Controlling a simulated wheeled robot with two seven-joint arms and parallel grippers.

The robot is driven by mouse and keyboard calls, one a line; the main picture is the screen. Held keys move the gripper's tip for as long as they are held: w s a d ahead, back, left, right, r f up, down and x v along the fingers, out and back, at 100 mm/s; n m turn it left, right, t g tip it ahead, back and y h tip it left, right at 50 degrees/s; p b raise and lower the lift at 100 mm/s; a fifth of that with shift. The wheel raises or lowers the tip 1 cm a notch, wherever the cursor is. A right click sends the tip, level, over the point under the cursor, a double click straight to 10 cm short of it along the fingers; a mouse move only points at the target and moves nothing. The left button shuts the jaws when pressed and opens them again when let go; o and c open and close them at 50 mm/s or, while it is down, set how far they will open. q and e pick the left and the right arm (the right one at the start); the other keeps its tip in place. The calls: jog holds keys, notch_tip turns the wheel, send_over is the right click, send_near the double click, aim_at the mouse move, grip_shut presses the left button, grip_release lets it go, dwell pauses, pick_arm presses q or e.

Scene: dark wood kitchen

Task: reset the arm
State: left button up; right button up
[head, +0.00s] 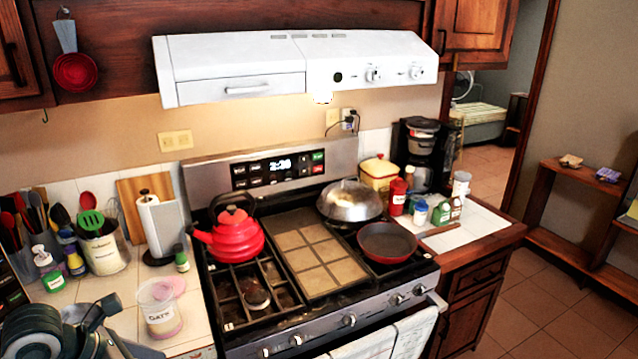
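A dark grey part of my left arm (60,332) shows in the bottom left corner of the head view, in front of the left counter. Its gripper fingers do not show. My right arm and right gripper are not in view. The arm part overlaps the near edge of the tiled counter (100,292) in the picture. A clear tub labelled oats (161,312) stands to its right; I cannot tell the distance between them.
The stove (330,310) holds a red kettle (236,238), a domed metal lid (349,202) and a red pan (386,243). A paper towel roll (161,228) and a utensil crock (101,250) stand left. The floor (560,305) at right looks clear.

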pick_arm(q)
jog(key=w+d+f+n+t+h+b, duration=0.25)
jog(key=w+f+n, duration=0.25)
jog(key=f+n, duration=0.3)
jog(key=w+d+f+n+t+h+b, duration=0.15)
jog(key=w+f+n+h, duration=0.35)
jog(key=f, duration=0.5)
jog(key=s+a+f+n+t+y+b, duration=0.1)
jog(key=a+f+n+y, duration=0.3)
jog(key=f, duration=0.5)
jog(key=s+a+f+n+t+y+b, duration=0.1)
jog(key=a+f+n+t+y, duration=0.1)
jog(key=f+n, duration=0.5)
jog(key=s+a+f+n+t+y+b, duration=0.1)
jog(key=a+f+n+y, duration=0.2)
jog(key=f, duration=0.7)
jog(key=s+f+n+g+y+b, duration=0.4)
jog(key=s+f+n, duration=0.6)
jog(key=s+f, duration=1.3)
jog(key=s+d+f+n+g, duration=0.1)
jog(key=s+d+f+g, duration=0.1)
jog(key=s, duration=0.6)
jog(key=s+d+f+n+g, duration=0.1)
jog(key=s+d+f+g, duration=0.2)
jog(key=s, duration=0.6)
jog(key=s+d+f+n+g, duration=0.2)
jog(key=s+f, duration=0.4)
jog(key=s, duration=0.2)
jog(key=shift+s+d+f, duration=0.15)
jog(key=shift+f, duration=0.1)
